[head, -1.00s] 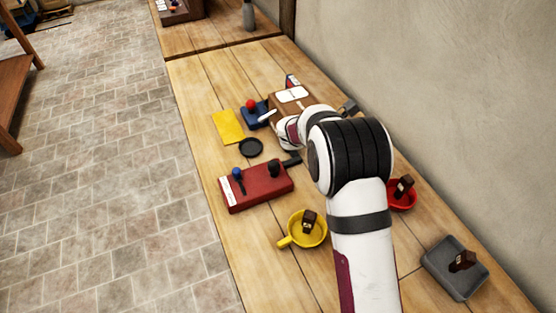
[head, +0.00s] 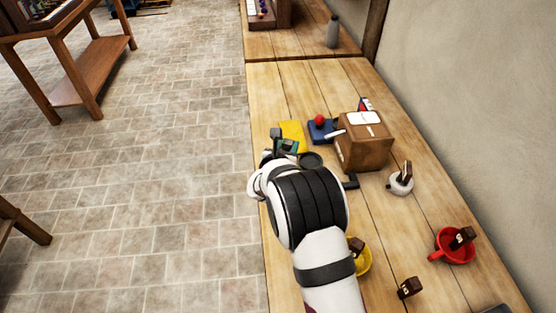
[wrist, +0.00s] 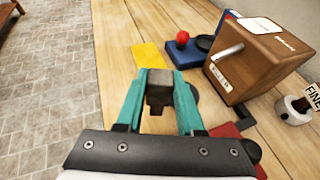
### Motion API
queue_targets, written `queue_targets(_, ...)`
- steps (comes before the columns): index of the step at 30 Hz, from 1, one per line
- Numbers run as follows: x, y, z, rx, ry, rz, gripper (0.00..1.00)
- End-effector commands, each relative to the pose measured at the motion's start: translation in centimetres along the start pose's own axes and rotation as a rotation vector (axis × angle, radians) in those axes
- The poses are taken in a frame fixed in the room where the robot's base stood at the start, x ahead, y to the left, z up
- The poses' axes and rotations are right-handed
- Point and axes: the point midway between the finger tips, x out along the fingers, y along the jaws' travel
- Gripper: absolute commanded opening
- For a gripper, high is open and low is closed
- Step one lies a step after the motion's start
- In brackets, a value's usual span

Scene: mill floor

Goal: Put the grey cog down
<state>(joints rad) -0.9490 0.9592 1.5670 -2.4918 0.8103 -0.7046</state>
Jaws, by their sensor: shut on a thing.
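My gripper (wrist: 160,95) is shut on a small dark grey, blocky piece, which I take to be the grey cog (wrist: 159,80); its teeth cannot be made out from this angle. In the head view my gripper (head: 285,147) is over the left edge side of the wooden bench (head: 287,88), just in front of the yellow cloth (head: 292,128). The piece is held above the bench; its exact height cannot be told. A round black dish (head: 311,160) lies just right of the gripper, and my finger partly covers it in the wrist view.
A brown box (head: 362,150) and a blue base with a red ball (head: 322,130) stand behind right. A white cup (head: 400,185), red mug (head: 454,247) and yellow mug (head: 363,260) hold brown blocks. A red box (wrist: 225,131) is mostly hidden.

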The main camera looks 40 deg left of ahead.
Motion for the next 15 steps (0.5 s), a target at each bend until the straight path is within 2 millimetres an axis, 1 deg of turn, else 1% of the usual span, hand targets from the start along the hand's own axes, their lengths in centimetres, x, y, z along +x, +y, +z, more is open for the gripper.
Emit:
queue_targets(1,0.3,1.2,-0.7,0.0,0.001,0.002,0.0)
queue_targets(3,0.8,2.3,-1.2,0.001,-0.001,0.001,0.0)
queue_targets(5,1.0,2.8,-1.6,0.001,0.0,-0.001,0.0)
queue_targets(10,2.3,3.0,-4.6,-0.001,0.002,-0.003,0.0)
queue_targets(12,2.5,3.0,-5.2,0.0,-0.001,-0.003,0.0)
queue_targets(15,2.6,3.0,-5.3,0.002,-0.002,-0.003,0.0)
